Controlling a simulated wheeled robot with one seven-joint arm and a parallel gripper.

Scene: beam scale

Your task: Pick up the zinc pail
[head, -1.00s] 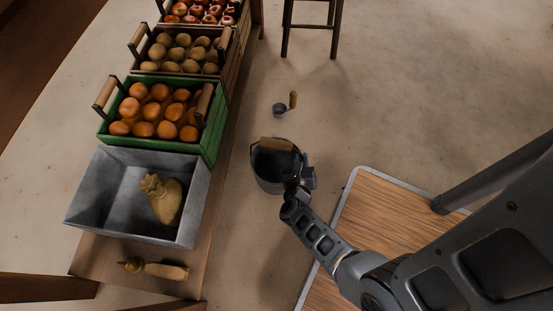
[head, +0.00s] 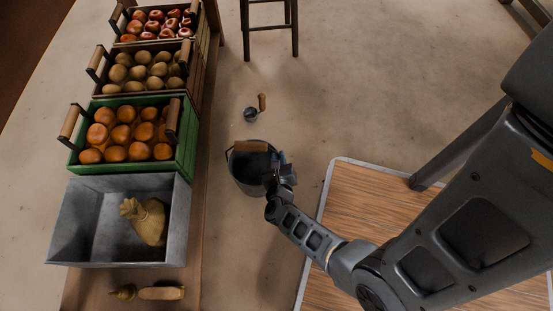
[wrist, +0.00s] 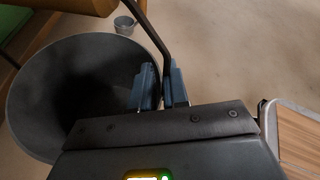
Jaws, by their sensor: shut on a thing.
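The zinc pail (head: 245,185) is a dark grey bucket with a wooden grip (head: 250,146) on its wire handle. It appears upright between the row of crates and the wood-topped table. Whether its base touches the floor is not clear. My gripper (head: 281,170) is at the pail's right side. In the wrist view, the pail's open mouth (wrist: 45,95) fills the left. My gripper's fingers (wrist: 162,88) are closed at the pail's right edge, with the handle's dark wire (wrist: 152,33) running down between them. The exact contact is partly hidden.
A metal bin (head: 70,225) holding a sack (head: 145,221) and a green crate of oranges (head: 185,150) stand left. A wood-topped table (head: 345,215) is close on the right. A small metal scoop (head: 250,114) lies beyond the pail, and a stool (head: 270,8) stands farther back.

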